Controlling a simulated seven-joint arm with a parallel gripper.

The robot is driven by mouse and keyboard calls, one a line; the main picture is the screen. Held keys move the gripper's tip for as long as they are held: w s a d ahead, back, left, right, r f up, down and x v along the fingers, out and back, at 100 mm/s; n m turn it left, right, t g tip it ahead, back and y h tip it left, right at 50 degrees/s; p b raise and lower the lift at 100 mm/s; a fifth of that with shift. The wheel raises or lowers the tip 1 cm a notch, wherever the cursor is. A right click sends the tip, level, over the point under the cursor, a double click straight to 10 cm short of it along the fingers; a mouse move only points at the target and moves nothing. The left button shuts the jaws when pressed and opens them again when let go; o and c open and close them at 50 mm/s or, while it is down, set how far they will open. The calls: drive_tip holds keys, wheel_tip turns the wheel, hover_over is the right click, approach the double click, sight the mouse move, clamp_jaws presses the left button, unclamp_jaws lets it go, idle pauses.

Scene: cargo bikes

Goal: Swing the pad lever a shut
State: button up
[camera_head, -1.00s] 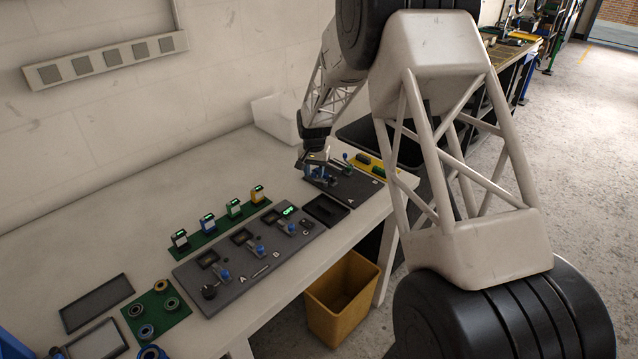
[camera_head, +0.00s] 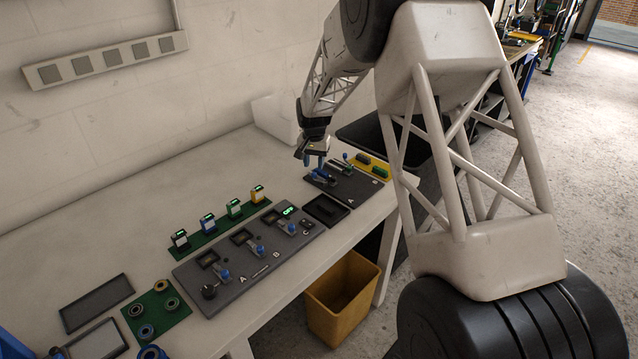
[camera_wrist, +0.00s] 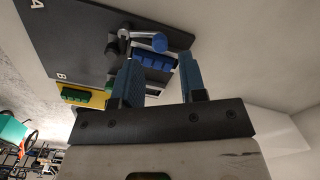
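The dark pad board (camera_head: 352,188) lies at the table's right end, marked A and B in the wrist view (camera_wrist: 75,40). In the wrist view a grey lever with a round blue knob (camera_wrist: 159,42) reaches across the board beside a ribbed blue pad (camera_wrist: 152,62). Which letter this lever belongs to, I cannot tell for certain. My gripper (camera_head: 315,160) is above the board's back left part. Its two blue fingers are apart in the wrist view (camera_wrist: 159,72), with the pad and knob showing beyond the gap. Contact with the lever cannot be told.
A yellow tray with green pads (camera_wrist: 97,99) adjoins the board; it also shows in the head view (camera_head: 384,172). A small black tray (camera_head: 325,210) and a grey panel with blue-knobbed levers (camera_head: 240,283) lie to the left. A yellow bin (camera_head: 336,312) stands below the table edge.

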drive_tip(key=shift+r, duration=1.45)
drive_tip(key=shift+s+d+r, duration=0.25)
drive_tip(key=shift+s+r, duration=0.15)
drive_tip(key=shift+r, duration=0.1)
drive_tip(key=s+d+r, duration=0.4)
drive_tip(key=s+r, duration=0.2)
drive_tip(key=s, duration=0.3)
drive_tip(key=s+d+r+n+t, duration=0.1)
drive_tip(key=s+d+r, duration=0.4)
drive_tip(key=s, duration=0.4)
drive_tip(key=s+d+r, duration=0.3)
drive_tip(key=s+r, duration=0.5)
drive_tip(key=s, duration=0.1)
drive_tip(key=s+d+n, duration=0.1)
drive_tip(key=s+d, duration=0.1)
drive_tip(key=s, duration=1.2)
drive_tip(key=s+d+f+t, duration=0.1)
drive_tip(key=s+d, duration=0.2)
drive_tip(key=s, duration=1.2)
drive_tip(key=shift+s+d+n+t, duration=0.2)
drive_tip(key=shift+s+n+t, duration=0.1)
drive_tip(key=shift+n, duration=0.1)
